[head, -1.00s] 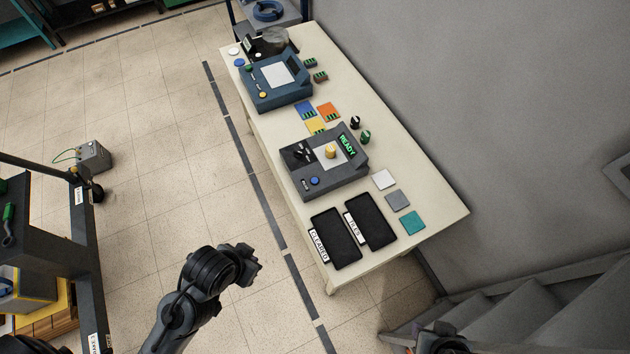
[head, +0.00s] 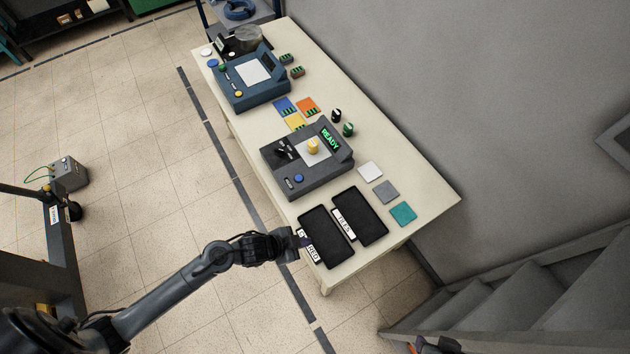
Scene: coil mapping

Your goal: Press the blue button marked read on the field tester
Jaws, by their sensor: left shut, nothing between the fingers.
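The dark grey tester (head: 322,178) stands on the table with a green READY display (head: 330,138) and a yellow-topped piece (head: 313,146) on its pale plate. Its blue button (head: 299,178) is on the near left of the top face, uncovered; its marking is too small to read. My left gripper (head: 300,241) is shut and empty, at the table's near left edge by the CLEARED tray. It is apart from the button, below it in the picture. At the bottom edge a dark piece (head: 436,346), perhaps of my right arm, shows; its fingers cannot be made out.
Two black trays (head: 371,232) lie near my left gripper. White, grey and teal squares (head: 403,213) lie to their right. Coloured cards (head: 308,106) lie between the devices. A wall borders the table's right.

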